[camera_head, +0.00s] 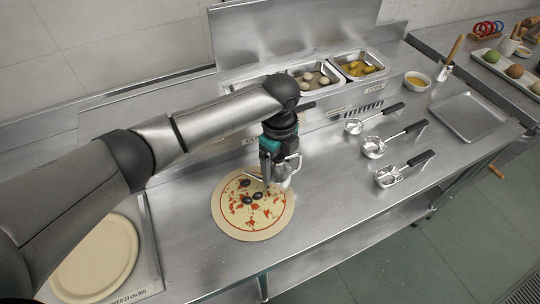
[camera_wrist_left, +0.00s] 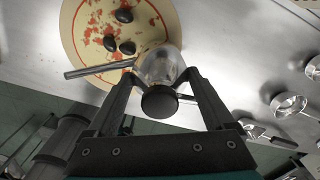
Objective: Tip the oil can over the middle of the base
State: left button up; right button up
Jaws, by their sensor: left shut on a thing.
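The pizza base (camera_head: 251,236) lies flat on the steel counter with a red sauce ring, scattered red bits and several dark olives. It also shows in the left wrist view (camera_wrist_left: 72,35). My left gripper (camera_head: 283,167) is above the base's right upper part. It is shut on the oil can (camera_wrist_left: 158,66), a shiny can with a dark round cap and a thin spout. In the left wrist view the spout points left, across the base. In the head view the can (camera_head: 285,182) is small and partly hidden by the gripper; its exact tilt is hard to tell.
Several steel ladles (camera_head: 374,147) lie to the right, beside an empty metal tray (camera_head: 467,116). Topping tubs (camera_head: 357,66) stand behind the arm.

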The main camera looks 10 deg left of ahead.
pick_arm(q)
jog(key=shift+w+d+f, duration=0.25)
jog(key=shift+d+f, duration=0.3)
jog(key=shift+d, duration=0.15)
jog(key=shift+a, duration=0.1)
